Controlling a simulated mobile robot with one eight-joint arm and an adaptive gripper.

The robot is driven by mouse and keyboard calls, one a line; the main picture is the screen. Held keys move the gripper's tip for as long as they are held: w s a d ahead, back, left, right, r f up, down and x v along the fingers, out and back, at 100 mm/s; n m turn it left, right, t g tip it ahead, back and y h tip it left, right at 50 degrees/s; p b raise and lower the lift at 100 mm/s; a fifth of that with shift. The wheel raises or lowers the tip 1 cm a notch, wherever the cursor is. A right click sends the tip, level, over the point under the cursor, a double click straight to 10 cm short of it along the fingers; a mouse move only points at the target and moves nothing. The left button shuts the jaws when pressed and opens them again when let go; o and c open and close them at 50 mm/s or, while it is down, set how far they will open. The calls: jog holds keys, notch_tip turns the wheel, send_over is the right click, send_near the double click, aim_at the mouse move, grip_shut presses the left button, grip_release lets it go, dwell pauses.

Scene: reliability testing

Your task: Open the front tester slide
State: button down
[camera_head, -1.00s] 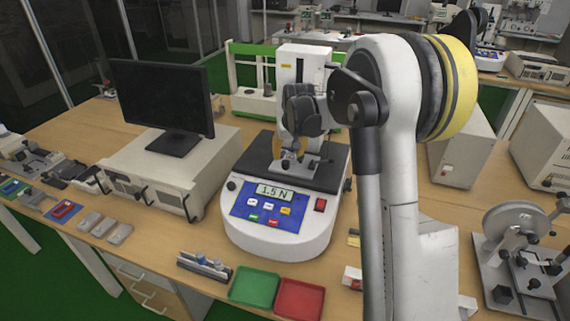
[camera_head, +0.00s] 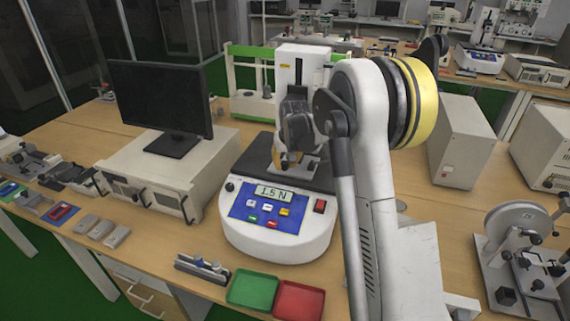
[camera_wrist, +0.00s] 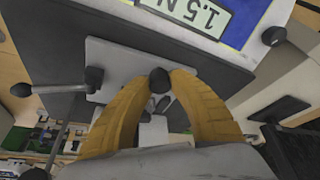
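The tester (camera_head: 280,236) is a white rounded machine with a blue panel reading 1.5 N and a dark grey top. Its grey slide plate (camera_head: 309,166) lies on that top below the upright column. In the wrist view the light grey slide plate (camera_wrist: 104,58) carries a round black knob (camera_wrist: 160,80). My gripper (camera_wrist: 163,76) has its two yellow fingertips on either side of this knob, seemingly touching it. In the head view my gripper (camera_head: 291,160) is low over the slide, and the dark gripper body hides much of it.
A monitor (camera_head: 160,98) stands on a beige box (camera_head: 150,185) left of the tester. A green tray (camera_head: 253,290) and a red tray (camera_head: 299,300) lie in front. A rod with a black ball end (camera_wrist: 60,86) sticks out beside the slide plate.

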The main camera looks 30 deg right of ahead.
jog(key=s+a, duration=0.5)
jog(key=shift+s+a, duration=0.3)
jog(key=shift+a, duration=0.05)
jog(key=c, duration=1.2)
grip_release()
jog(key=shift+o, duration=0.2)
jog(key=shift+r, duration=0.1)
jog(key=v, duration=1.2)
